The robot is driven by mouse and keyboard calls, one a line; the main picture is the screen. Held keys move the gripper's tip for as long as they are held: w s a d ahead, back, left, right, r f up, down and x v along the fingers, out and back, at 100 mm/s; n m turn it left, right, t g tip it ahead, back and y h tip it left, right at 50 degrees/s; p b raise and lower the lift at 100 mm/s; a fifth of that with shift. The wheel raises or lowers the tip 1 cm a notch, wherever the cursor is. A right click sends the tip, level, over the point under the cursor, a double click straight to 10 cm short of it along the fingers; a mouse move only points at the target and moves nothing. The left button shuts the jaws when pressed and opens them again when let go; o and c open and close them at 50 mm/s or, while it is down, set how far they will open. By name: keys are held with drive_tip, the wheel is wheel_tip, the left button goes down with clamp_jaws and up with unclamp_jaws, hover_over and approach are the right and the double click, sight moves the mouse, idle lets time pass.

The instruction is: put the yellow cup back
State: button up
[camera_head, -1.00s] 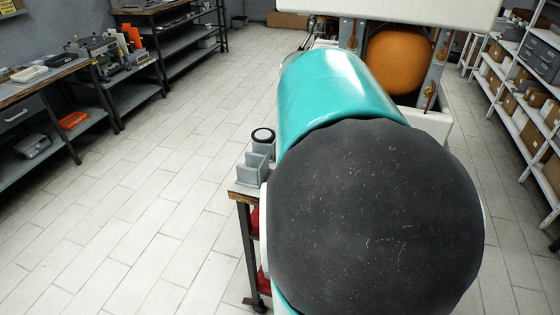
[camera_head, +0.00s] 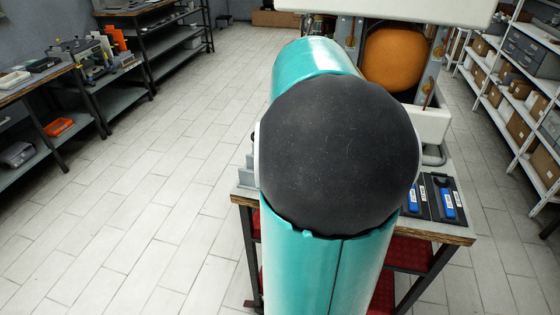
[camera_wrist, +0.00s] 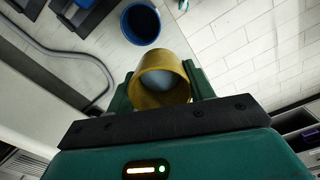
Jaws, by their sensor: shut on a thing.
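In the head view my own teal and black arm covers the middle, so the gripper and the cup are hidden there.
A worktable (camera_head: 445,232) with a wooden edge stands ahead, with black trays holding blue items (camera_head: 447,203) at its right. A grey holder (camera_head: 246,175) shows at its left. Shelving (camera_head: 520,110) stands on the right and benches on the left. The tiled floor (camera_head: 130,200) is clear.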

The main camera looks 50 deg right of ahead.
drive_tip(key=w+d+f, duration=0.5)
drive_tip(key=w+f, duration=0.1)
drive_tip(key=f, duration=0.1)
drive_tip(key=shift+w+d, duration=0.2)
drive_tip(key=shift+d, duration=0.2)
drive_tip(key=shift+w+d+f, duration=0.2)
drive_tip(key=shift+d+f, duration=0.05)
drive_tip(key=shift+f, duration=0.1)
drive_tip(key=shift+w+d+f, duration=0.1)
drive_tip(key=shift+w+f, duration=0.05)
drive_tip(key=shift+f, duration=1.55)
drive_tip(key=shift+f, duration=0.1)
drive_tip(key=o, duration=1)
drive_tip(key=shift+o, duration=0.2)
wheel_tip(320, 180, up, 12)
